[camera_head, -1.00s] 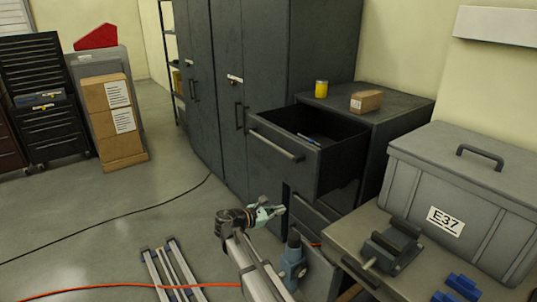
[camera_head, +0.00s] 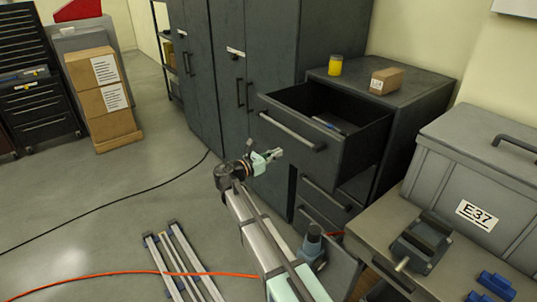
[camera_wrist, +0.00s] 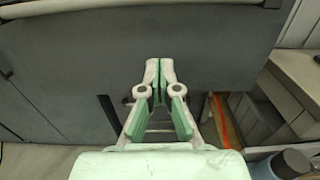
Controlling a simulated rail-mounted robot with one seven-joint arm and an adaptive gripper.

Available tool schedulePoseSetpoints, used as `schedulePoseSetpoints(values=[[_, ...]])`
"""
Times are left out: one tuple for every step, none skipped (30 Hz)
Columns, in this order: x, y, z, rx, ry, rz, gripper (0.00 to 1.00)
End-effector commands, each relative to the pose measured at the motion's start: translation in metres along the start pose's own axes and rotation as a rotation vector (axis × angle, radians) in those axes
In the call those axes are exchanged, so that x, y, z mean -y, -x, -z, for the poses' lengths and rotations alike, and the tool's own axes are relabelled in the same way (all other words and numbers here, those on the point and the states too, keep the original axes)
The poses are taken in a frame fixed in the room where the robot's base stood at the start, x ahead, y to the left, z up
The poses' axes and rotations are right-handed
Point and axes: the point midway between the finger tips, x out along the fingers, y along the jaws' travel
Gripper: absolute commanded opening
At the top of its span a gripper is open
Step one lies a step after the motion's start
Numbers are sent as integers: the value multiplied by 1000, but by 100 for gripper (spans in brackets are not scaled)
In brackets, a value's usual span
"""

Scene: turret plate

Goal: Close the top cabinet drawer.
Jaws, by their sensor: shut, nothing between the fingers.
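The top cabinet drawer (camera_head: 318,151) stands pulled out of the low dark cabinet (camera_head: 425,92), with a bar handle (camera_head: 292,131) on its front. A small blue-and-white item (camera_head: 328,125) lies inside it. My gripper (camera_head: 277,153) is shut and empty, to the left of the drawer front and below its handle. In the wrist view my gripper (camera_wrist: 159,72) points at the grey drawer front (camera_wrist: 185,42), with the handle (camera_wrist: 75,8) along the upper left edge. I cannot tell whether the fingertips touch the front. Lower drawers (camera_head: 325,190) look closed.
A yellow can (camera_head: 335,66) and a cardboard box (camera_head: 387,80) stand on the cabinet top. A workbench with a vise (camera_head: 420,243) and a grey case (camera_head: 478,172) is at the right. Tall lockers (camera_head: 225,80) stand behind. Floor at left is mostly open, with cables.

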Motion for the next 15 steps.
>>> schedulePoseSetpoints(values=[[0,-12,-3,0,2,4,0],[0,-18,-3,0,2,3,0],[-1,-26,-3,0,2,2,0],[0,-32,-3,0,2,3,0],[0,-38,-3,0,1,4,0],[-1,-44,-3,0,1,2,0],[-1,-49,-3,0,0,2,0],[-1,-54,-4,0,0,2,0],[0,-60,-4,0,1,3,0],[0,-64,-3,0,1,2,0],[-1,-67,-3,0,1,1,0],[-1,-71,-2,0,1,1,0],[-1,-74,-2,0,1,1,0],[0,-76,-2,0,1,1,0],[0,-79,-1,0,1,1,0]])
